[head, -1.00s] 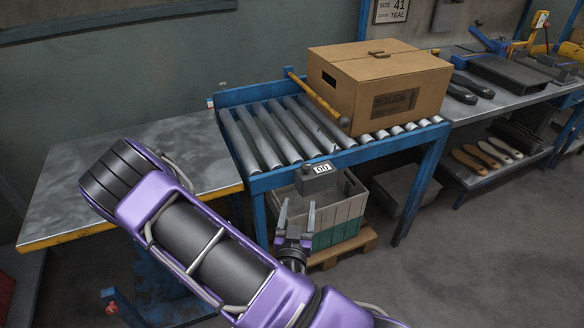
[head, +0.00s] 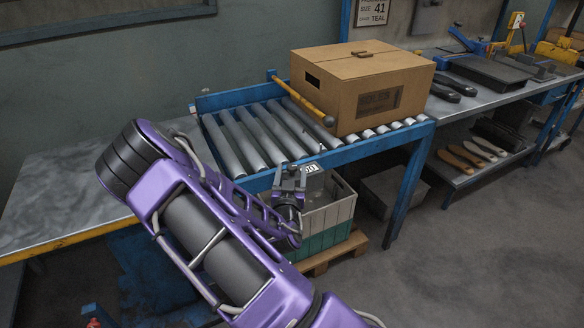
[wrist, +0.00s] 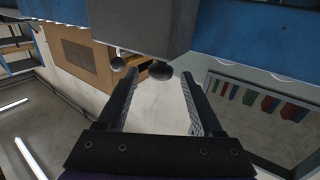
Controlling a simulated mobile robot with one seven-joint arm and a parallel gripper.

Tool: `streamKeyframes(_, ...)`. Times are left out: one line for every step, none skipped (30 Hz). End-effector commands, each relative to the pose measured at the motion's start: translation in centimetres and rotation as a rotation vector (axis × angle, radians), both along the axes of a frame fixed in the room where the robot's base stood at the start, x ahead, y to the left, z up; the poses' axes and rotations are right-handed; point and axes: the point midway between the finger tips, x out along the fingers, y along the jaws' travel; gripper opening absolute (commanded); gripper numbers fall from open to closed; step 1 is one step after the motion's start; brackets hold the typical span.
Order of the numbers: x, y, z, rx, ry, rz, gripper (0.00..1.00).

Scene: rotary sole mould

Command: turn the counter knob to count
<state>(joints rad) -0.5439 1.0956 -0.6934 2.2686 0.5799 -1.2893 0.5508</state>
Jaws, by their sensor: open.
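The counter is a small grey box with a white display (head: 311,168) on the front rail of the roller conveyor. Its digits are too small to read. My gripper (head: 290,170) is open and close to the counter, covering part of it in the head view. In the wrist view the grey counter housing (wrist: 140,28) fills the top middle. A dark round knob (wrist: 160,71) shows at its lower edge, between the open fingertips of my gripper (wrist: 159,77). I cannot tell whether a finger touches it. A second dark ball (wrist: 117,63) shows beside the left fingertip.
A cardboard carton (head: 365,90) stands on the roller conveyor (head: 235,150), with a yellow bar (head: 300,98) beside it. A crate (head: 325,220) on a pallet sits below. A metal table (head: 60,195) is at left, and a bench (head: 470,103) with soles is at right.

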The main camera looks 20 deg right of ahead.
Motion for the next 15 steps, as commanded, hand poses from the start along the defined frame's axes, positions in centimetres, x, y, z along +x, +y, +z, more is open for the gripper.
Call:
streamKeyframes(0.6, -0.4, -0.1, 0.0, 0.0, 0.0, 0.68)
streamKeyframes(0.9, -0.6, -0.1, 0.0, 0.0, 0.0, 0.68)
streamKeyframes(1.3, -0.8, 0.0, 0.0, -0.001, 0.0, 0.68)
streamKeyframes(1.5, -0.9, 0.0, 0.0, -0.001, 0.0, 0.68)
streamKeyframes(1.7, -1.0, 0.0, 0.0, 0.0, -0.001, 0.68)
streamKeyframes(1.9, -1.1, 0.0, 0.001, 0.0, -0.001, 0.68)
streamKeyframes(2.0, -1.2, 0.0, 0.001, 0.0, 0.0, 0.68)
streamKeyframes(2.1, -1.2, 0.0, 0.001, 0.0, 0.0, 0.68)
streamKeyframes(2.2, -1.2, 0.0, 0.001, 0.0, 0.0, 0.68)
streamKeyframes(2.2, -1.2, 0.0, 0.001, 0.0, 0.0, 0.68)
streamKeyframes(2.2, -1.3, 0.0, 0.001, 0.0, 0.0, 0.68)
streamKeyframes(2.2, -1.3, 0.0, 0.001, 0.0, 0.0, 0.68)
streamKeyframes(2.2, -1.2, 0.0, 0.001, 0.0, 0.0, 0.68)
streamKeyframes(2.2, -1.2, 0.0, 0.001, 0.0, 0.0, 0.68)
streamKeyframes(2.2, -1.2, 0.0, 0.001, 0.0, 0.0, 0.68)
